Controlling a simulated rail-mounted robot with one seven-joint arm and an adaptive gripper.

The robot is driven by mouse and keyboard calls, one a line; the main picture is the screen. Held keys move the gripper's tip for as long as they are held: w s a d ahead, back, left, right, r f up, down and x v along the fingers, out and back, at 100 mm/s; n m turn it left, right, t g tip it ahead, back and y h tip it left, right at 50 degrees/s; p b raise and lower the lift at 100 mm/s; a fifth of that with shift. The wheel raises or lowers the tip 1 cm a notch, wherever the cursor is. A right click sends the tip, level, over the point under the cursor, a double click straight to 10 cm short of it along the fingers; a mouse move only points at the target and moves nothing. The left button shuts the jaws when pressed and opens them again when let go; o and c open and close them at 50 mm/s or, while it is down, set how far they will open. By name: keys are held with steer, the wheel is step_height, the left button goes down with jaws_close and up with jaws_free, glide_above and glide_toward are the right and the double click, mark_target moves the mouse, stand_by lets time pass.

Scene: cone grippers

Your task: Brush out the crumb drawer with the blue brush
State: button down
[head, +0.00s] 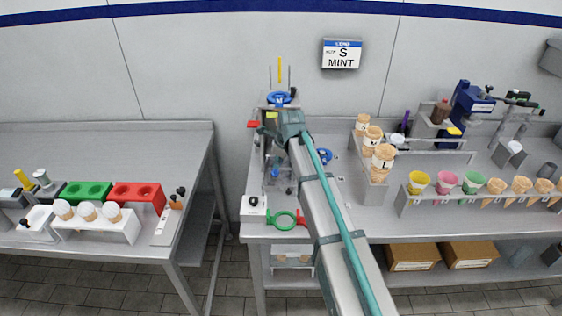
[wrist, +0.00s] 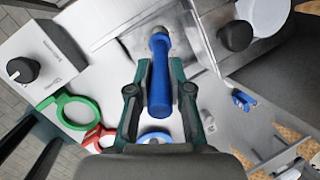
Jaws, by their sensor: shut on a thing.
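The blue brush (wrist: 160,82) shows in the wrist view as a blue handle with a rounded end. My gripper (wrist: 159,70) is shut on it, with one dark green finger on each side. The bristles cannot be made out. Near the brush's far end lies a grey metal surface with raised edges (wrist: 112,22); I cannot tell whether it is the crumb drawer. In the head view my arm reaches over the metal stand on the right-hand table, and its links hide much of the gripper. A small blue upright thing (head: 275,172) shows left of the arm.
A green ring (wrist: 68,112) and a red ring (wrist: 98,140) lie near a white knob box (wrist: 35,65). A black round knob (wrist: 236,36) stands close on the right. Cone racks (head: 480,203) fill the table's right side. A gap separates the two tables.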

steer(key=shift+d, duration=2.35)
steer(key=shift+s+a+p, duration=0.2)
steer(key=shift+a, duration=0.6)
steer(key=shift+s+a+p, duration=0.2)
steer(key=shift+a+p, duration=0.05)
steer(key=shift+a, duration=0.6)
steer(key=shift+s+a+p, duration=0.2)
steer(key=shift+a, duration=0.6)
steer(key=shift+d, duration=2.45)
steer(key=shift+a+f+p, duration=0.1)
steer(key=shift+a+p, duration=0.35)
steer(key=shift+a, duration=1.95)
steer(key=shift+d, duration=2.4)
steer(key=shift+a+p, duration=0.45)
steer(key=shift+a, duration=1.95)
steer(key=shift+d, duration=2.4)
